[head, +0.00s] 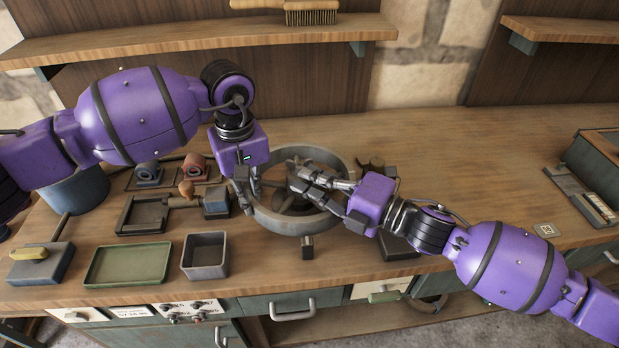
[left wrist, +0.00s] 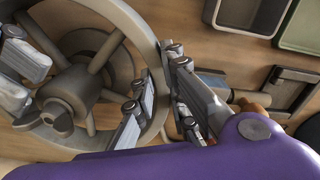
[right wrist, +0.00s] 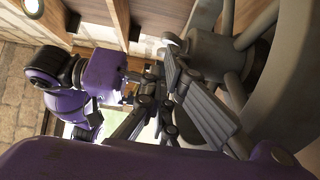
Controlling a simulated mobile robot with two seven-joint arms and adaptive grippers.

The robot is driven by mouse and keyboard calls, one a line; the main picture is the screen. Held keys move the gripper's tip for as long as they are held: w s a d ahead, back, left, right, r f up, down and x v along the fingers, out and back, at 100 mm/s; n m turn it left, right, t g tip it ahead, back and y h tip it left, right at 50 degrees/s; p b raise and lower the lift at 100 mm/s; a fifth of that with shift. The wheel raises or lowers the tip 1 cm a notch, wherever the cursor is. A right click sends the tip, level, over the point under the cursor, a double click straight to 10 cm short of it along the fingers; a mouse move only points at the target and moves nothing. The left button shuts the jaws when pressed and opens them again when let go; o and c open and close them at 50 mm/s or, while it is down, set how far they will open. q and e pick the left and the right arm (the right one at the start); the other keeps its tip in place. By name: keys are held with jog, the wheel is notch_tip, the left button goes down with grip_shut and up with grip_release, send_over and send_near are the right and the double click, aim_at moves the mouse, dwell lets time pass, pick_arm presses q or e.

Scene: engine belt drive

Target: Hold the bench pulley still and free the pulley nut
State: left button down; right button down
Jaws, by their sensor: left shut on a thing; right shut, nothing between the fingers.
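The bench pulley (head: 287,224) is a large grey spoked wheel on the bench; its rim also shows in the left wrist view (left wrist: 128,32). My left gripper (head: 250,187) is shut on the left side of the rim, with fingers on both faces of it in the left wrist view (left wrist: 158,100). A small dark piece (left wrist: 57,119), seemingly the pulley nut, sits at the end of the hub (left wrist: 75,88). My right gripper (head: 298,176) is shut and empty over the hub. In the right wrist view its fingers (right wrist: 172,72) are beside the hub (right wrist: 212,52), and I cannot make out the nut.
A small grey bin (head: 205,256) and a green tray (head: 127,264) lie left of the pulley. A dark tray (head: 143,214) stands behind them. A small dark block (head: 307,247) is in front of the rim. The bench right of the pulley is mostly clear.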

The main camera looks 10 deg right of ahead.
jog(key=shift+w+d+n+g+y, duration=0.2)
jog(key=shift+d+n+g+y, duration=0.25)
jog(key=shift+n+g+y, duration=0.45)
jog(key=shift+w+d, duration=0.1)
jog(key=shift+w+d+n+g+y, duration=0.35)
jog(key=shift+w+n+g, duration=0.25)
jog(key=shift+n+g, duration=1)
jog(key=shift+w+d+n+g+y, duration=0.25)
jog(key=shift+w+d+n+g, duration=0.45)
jog(key=shift+g, duration=1.65)
jog(key=shift+w+d+n+g+y, duration=0.15)
jog(key=shift+w+n+g+y, duration=0.25)
jog(key=shift+n+g, duration=1.3)
jog(key=shift+w+m+g, duration=0.1)
jog(key=shift+m+g, duration=0.15)
jog(key=shift+m, duration=0.05)
jog(key=shift+d, duration=0.1)
